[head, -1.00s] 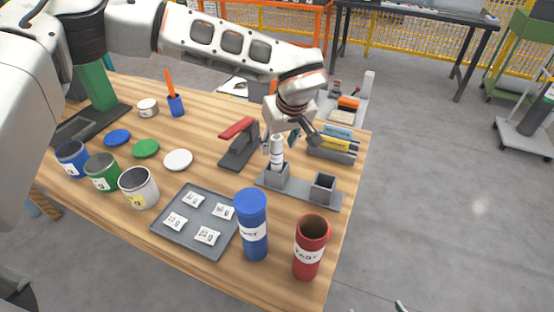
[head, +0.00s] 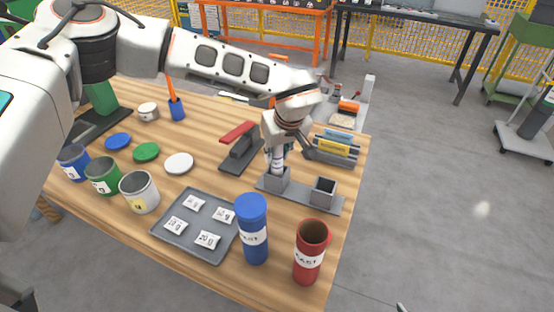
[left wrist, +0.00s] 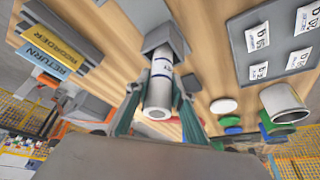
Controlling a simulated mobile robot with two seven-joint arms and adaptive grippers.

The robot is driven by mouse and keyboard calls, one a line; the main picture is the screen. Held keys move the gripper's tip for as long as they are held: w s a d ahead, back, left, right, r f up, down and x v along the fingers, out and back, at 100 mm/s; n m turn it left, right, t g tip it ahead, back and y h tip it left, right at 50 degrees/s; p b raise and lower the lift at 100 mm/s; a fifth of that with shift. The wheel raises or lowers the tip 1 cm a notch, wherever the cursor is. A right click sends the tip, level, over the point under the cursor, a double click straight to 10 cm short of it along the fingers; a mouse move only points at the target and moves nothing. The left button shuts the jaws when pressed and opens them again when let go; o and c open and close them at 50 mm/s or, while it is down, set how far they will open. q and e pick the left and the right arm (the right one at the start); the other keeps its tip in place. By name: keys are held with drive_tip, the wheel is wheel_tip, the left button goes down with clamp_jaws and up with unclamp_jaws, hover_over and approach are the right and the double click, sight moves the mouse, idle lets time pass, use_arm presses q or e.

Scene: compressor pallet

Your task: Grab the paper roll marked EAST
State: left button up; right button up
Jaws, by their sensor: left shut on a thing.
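A white paper roll (left wrist: 161,75) with dark print stands in the left socket of a grey two-socket holder (head: 304,196). Its marking is too small to read. My left gripper (left wrist: 158,108) is shut on the roll, one green-grey finger on each side. In the head view my left gripper (head: 277,148) is above that socket, and the roll (head: 277,166) shows just below it, its lower end still inside the socket. The right socket looks empty. A red open tube (head: 309,262) bears a label reading EAST. My right gripper is not in view.
A blue capped tube (head: 253,240) with a partly readable label stands beside the red tube. A grey tray (head: 168,240) holds several white packets. A red-handled stapler-like tool (head: 237,140) is left of the gripper; labelled blocks (head: 336,148) are to the right. Paint cans and lids lie left.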

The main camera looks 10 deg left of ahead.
use_arm(q)
drive_tip(key=shift+r, duration=0.15)
wheel_tip(320, 180, up, 20)
idle(0.4)
idle(1.0)
